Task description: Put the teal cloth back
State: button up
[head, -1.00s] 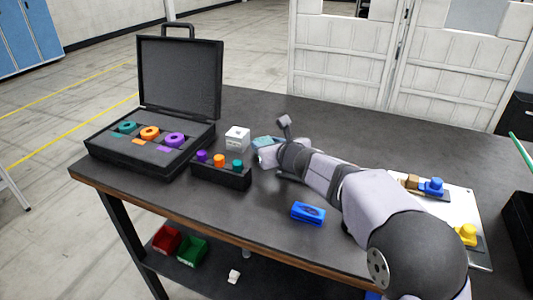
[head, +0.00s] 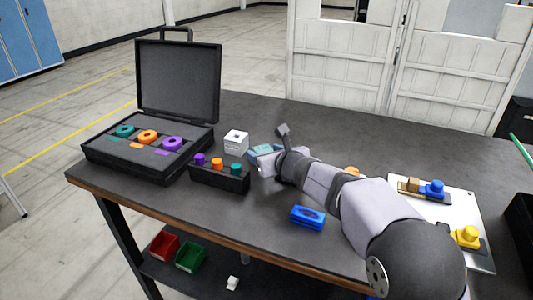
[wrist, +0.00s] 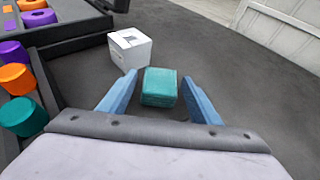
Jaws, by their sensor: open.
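The teal cloth (wrist: 159,87) is a folded, block-like bundle on the dark table in the wrist view. It lies ahead of and between the fingertips of my gripper (wrist: 160,95). The blue fingers are open, with a gap on each side of the cloth. In the head view the cloth (head: 262,149) shows just beyond my gripper (head: 265,162), partly hidden by it. A white box (wrist: 130,48) stands just left of the cloth, and it also shows in the head view (head: 236,141).
A black rack (head: 219,178) with purple, orange and teal knobs stands left of my gripper. An open black case (head: 195,157) with coloured rings is farther left. A blue block (head: 307,216) lies nearer the front edge. A pale plate (head: 460,214) with coloured parts is at the right.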

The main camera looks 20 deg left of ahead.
jog(key=shift+r, duration=0.1)
jog(key=shift+r+p, duration=0.15)
jog(key=shift+p, duration=0.15)
jog(key=shift+s+d, duration=0.2)
jog(key=b+v, duration=0.1)
jog(key=v, duration=1)
jog(key=shift+s+d+r, duration=0.15)
